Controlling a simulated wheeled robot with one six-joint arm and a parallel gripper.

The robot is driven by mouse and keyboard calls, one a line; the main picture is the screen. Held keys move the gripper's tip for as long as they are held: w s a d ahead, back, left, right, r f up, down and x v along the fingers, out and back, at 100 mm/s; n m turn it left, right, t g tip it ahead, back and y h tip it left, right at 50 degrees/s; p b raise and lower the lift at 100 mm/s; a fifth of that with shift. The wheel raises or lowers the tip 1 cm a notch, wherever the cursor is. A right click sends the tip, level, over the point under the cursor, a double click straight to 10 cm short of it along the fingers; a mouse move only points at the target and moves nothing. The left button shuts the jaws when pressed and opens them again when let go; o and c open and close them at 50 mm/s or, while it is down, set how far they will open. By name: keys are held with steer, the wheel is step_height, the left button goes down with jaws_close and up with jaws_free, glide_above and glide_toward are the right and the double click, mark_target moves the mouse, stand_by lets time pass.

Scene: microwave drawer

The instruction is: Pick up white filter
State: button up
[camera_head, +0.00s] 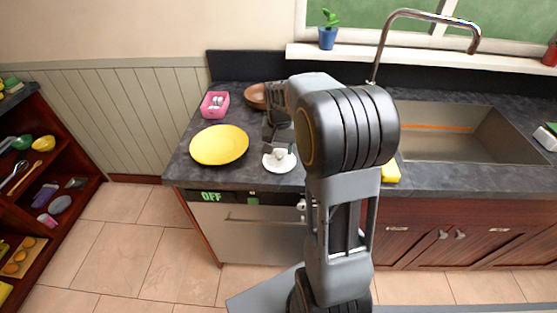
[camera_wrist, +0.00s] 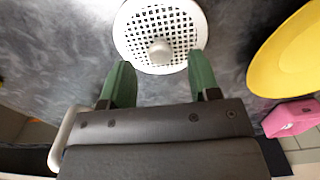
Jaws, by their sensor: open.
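The white filter (camera_wrist: 135,45) is a round white disc with a grid of holes and a raised knob (camera_wrist: 160,52) in its middle. It lies on the dark grey counter. In the head view the white filter (camera_head: 279,165) sits right of the yellow plate, partly hidden by my gripper. My gripper (camera_wrist: 160,72) is open and points down at it in the wrist view. Its two green fingers stand apart at the disc's near edge, with the knob in line with the gap between them. The gripper is empty. In the head view its fingertips are hard to make out.
A yellow plate (camera_head: 219,145) lies close to the filter. A pink box (camera_head: 215,104) and a brown bowl (camera_head: 255,96) stand behind. A sink (camera_head: 440,135) is at right, with a yellow item (camera_head: 391,172) by it. The counter's front edge is just before the filter.

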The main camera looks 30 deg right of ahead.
mark_target(279, 154)
steer(key=shift+f, duration=1.7)
steer(key=shift+c, duration=0.2)
steer(key=c, duration=1)
steer(key=shift+o, duration=0.2)
steer(key=shift+r, duration=0.15)
